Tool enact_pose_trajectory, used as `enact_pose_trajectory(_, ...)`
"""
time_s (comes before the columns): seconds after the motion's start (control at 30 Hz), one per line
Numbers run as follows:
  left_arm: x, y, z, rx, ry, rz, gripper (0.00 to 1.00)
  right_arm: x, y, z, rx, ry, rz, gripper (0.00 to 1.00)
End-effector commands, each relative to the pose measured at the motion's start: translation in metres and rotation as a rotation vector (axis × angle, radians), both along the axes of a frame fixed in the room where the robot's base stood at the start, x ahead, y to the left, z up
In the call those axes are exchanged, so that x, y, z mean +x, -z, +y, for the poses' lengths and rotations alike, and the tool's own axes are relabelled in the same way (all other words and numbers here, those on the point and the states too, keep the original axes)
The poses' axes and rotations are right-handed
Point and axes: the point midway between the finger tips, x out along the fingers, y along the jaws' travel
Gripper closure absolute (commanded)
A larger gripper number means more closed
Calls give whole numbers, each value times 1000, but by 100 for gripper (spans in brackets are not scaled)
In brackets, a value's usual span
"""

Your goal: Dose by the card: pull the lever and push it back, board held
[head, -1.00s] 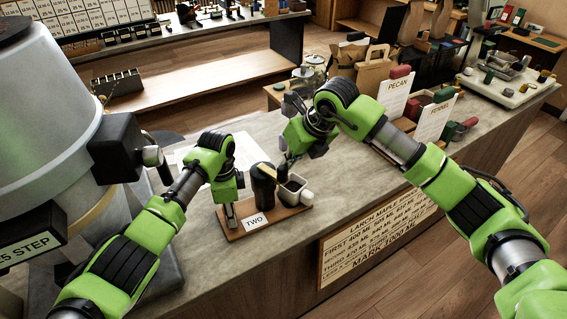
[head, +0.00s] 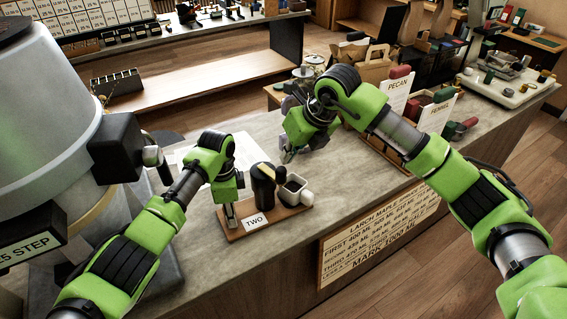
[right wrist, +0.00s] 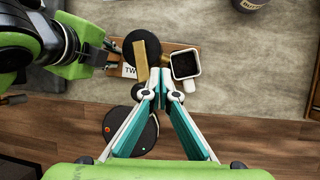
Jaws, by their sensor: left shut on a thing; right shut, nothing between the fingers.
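A brown wooden board (head: 232,231) with a "TWO" label lies on the counter. It bears a dark round vessel (head: 263,192) with a tan bar at its top, and a square white cup (head: 306,199) with dark contents. The cup also shows in the right wrist view (right wrist: 196,69). My left gripper (head: 232,217) is shut on the board's left end. My right gripper (head: 287,158) is shut and empty, above and behind the cup. A large grey bin at left has a black box (head: 116,148) with a lever-like handle (head: 153,156). The card (head: 378,232) is on the counter front, partly readable.
The bin's sign (head: 30,243) ends in "25 STEP". Bare counter (head: 345,180) lies right of the board. Further right stand a "PECAN" card (head: 397,92), another card, coloured blocks and a paper bag (head: 373,74). A second dark container sits behind, in the right wrist view (right wrist: 250,4).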

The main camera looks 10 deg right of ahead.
Motion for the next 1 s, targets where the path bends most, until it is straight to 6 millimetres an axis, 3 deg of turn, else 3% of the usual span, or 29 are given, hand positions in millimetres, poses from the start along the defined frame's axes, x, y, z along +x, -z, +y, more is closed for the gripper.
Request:
enact_pose_trajectory(0.37,-1,1,-1,-3,1,2,100,1,-13,0,0,0,-1,100)
enact_pose_trajectory(0.7,-1,1,-1,-2,0,2,100,8,-42,-5,0,1,-1,100)
enact_pose_trajectory(1.0,-1,1,-1,-2,1,2,100,8,-45,-5,0,0,1,100)
